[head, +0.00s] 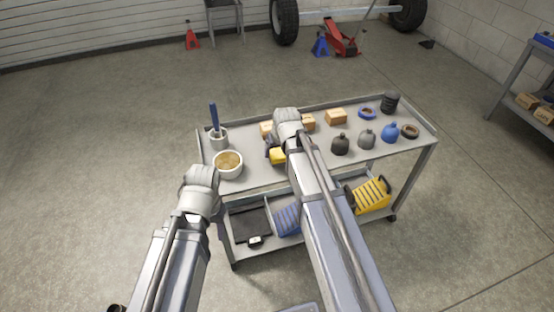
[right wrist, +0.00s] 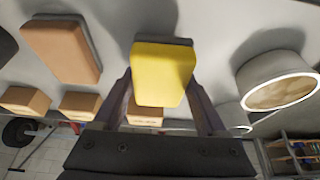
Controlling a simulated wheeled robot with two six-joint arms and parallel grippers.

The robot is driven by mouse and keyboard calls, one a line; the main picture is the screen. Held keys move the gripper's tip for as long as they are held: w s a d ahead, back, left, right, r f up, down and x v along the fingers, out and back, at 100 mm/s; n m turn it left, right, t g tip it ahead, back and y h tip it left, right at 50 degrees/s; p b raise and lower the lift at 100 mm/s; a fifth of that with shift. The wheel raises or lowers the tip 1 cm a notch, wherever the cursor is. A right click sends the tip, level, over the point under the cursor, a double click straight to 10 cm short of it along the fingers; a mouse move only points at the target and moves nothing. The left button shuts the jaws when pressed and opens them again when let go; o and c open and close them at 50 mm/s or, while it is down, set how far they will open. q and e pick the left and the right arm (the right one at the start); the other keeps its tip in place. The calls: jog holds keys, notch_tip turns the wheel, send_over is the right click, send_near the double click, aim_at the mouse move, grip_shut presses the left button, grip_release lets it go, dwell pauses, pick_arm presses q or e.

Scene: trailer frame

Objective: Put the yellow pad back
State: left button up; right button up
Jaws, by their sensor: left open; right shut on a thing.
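The yellow pad (head: 277,156) is over the top shelf of the grey cart, right of the white bowl (head: 228,175). In the right wrist view the yellow pad (right wrist: 163,72) sits between the two dark fingers, with a grey layer along its edge. My right gripper (head: 276,146) is shut on it; the arm hides part of the pad in the head view. Whether the pad touches the shelf is unclear. My left gripper (head: 203,177) is open, in front of the cart's left end near the bowl; its fingers are hardly visible.
An orange-brown pad (right wrist: 62,50) lies beside the yellow one in the right wrist view. Cardboard boxes (head: 336,117) line the back. Dark bottles (head: 341,145), a blue bottle (head: 390,132) and tape rolls stand at right.

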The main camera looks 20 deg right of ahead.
pick_arm(q)
jog(key=shift+f+b, duration=0.7)
jog(key=shift+f, duration=0.5)
pick_arm(e)
jog(key=shift+f, duration=1.2)
pick_arm(q)
jog(key=shift+f, duration=0.1)
pick_arm(e)
jog(key=shift+f, duration=0.2)
pick_arm(q)
jog(key=shift+f, duration=0.1)
pick_arm(e)
jog(key=o, duration=1.1)
jog(key=shift+a, duration=0.1)
jog(key=shift+r, duration=0.15)
